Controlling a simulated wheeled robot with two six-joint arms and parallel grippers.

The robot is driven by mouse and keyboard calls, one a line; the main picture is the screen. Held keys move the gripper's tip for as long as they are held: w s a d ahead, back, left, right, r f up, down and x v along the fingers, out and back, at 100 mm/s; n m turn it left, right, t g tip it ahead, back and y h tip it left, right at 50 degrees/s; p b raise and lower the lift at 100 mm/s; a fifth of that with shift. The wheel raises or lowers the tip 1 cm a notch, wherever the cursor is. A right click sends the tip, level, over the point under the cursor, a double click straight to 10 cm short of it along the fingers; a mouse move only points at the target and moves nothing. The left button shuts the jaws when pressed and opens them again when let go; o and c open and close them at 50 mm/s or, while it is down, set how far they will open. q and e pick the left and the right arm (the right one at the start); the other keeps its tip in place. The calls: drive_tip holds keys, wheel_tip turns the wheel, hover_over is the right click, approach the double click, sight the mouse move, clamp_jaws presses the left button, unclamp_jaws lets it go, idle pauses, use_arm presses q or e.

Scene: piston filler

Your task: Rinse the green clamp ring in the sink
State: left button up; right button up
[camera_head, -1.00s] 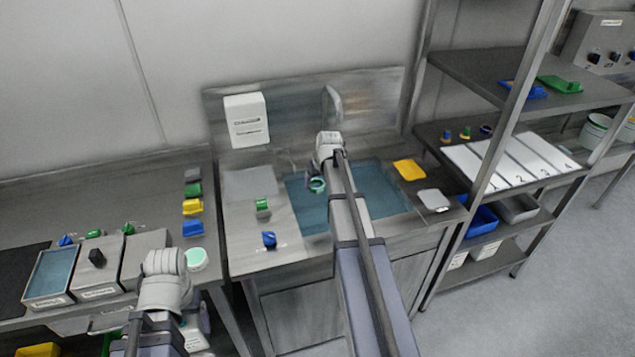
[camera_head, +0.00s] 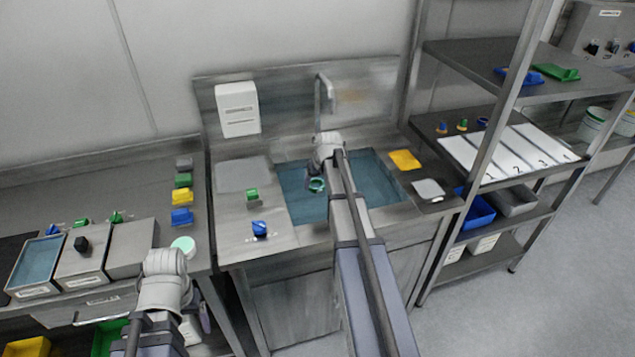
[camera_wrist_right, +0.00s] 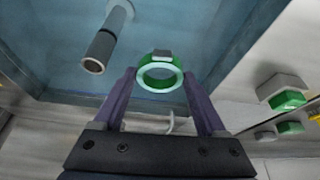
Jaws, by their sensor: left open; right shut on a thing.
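The green clamp ring (camera_head: 317,185) hangs over the left part of the water-filled sink (camera_head: 380,195). My right gripper (camera_head: 320,174) is shut on it. In the right wrist view the ring (camera_wrist_right: 160,85), with a pale face and a grey block on its rim, sits between the fingertips (camera_wrist_right: 160,78). The sink's blue basin (camera_wrist_right: 205,25) lies behind it. The tap (camera_head: 323,90) rises at the back of the sink, and its spout (camera_wrist_right: 95,58) shows left of the ring. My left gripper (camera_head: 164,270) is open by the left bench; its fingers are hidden.
A green part (camera_head: 252,195) and a blue part (camera_head: 260,229) stand on the counter left of the sink. A yellow cloth (camera_head: 405,160) and a white pad (camera_head: 428,189) lie to its right. Metal bins (camera_head: 85,262) line the left bench. A shelf rack (camera_head: 500,130) stands right.

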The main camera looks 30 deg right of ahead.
drive_tip(key=shift+f+b, duration=4.75)
drive_tip(key=shift+f, duration=0.35)
drive_tip(key=shift+s, duration=0.1)
drive_tip(key=shift+s+a, duration=0.15)
drive_tip(key=shift+s, duration=0.35)
drive_tip(key=shift+w, duration=0.2)
drive_tip(key=shift+w+d, duration=0.15)
drive_tip(key=shift+w, duration=0.4)
drive_tip(key=shift+w+d, duration=0.15)
drive_tip(key=shift+w, duration=0.35)
drive_tip(key=shift+s, duration=0.15)
